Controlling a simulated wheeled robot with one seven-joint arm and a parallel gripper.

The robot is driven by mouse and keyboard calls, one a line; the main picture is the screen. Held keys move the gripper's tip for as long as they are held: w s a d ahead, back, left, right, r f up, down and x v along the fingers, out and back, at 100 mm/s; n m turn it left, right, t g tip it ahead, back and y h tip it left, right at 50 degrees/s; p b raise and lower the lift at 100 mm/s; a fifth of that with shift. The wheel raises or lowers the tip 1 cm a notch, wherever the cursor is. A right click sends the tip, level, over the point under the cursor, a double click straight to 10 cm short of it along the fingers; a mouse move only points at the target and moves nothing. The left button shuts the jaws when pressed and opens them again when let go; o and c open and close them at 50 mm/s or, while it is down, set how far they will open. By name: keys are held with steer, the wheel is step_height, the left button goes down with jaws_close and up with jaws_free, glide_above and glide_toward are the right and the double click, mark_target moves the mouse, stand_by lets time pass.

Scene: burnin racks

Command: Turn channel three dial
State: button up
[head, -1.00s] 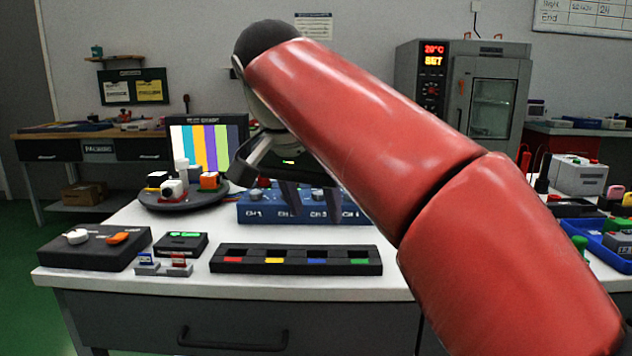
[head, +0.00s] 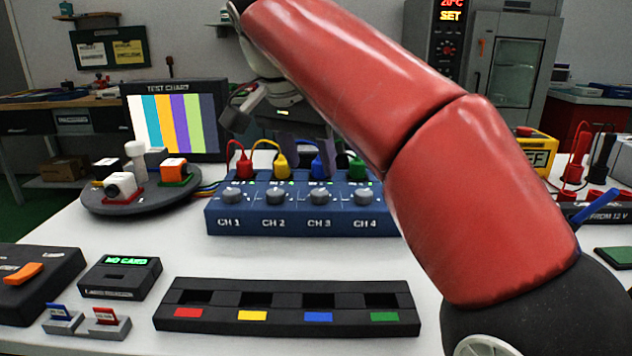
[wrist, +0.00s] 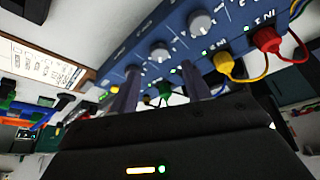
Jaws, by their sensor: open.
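The blue channel box (head: 300,222) stands on the white bench with four grey dials marked CH 1 to CH 4. The channel three dial (head: 319,196) is third from the left, above its CH 3 label, below the blue plug (head: 318,166). My gripper (head: 308,150) is open, its dark fingers behind and above the box near the blue and yellow plugs, apart from the dial.
A black slotted tray (head: 290,318) lies in front. A round turntable (head: 138,200) and test chart screen (head: 175,120) stand left. My red arm blocks the right.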

mark_target(319, 192)
steer(key=b+x, duration=0.1)
steer(key=x, duration=0.5)
steer(key=shift+s+b, duration=0.1)
steer(key=shift+b, duration=0.25)
steer(key=c, duration=1)
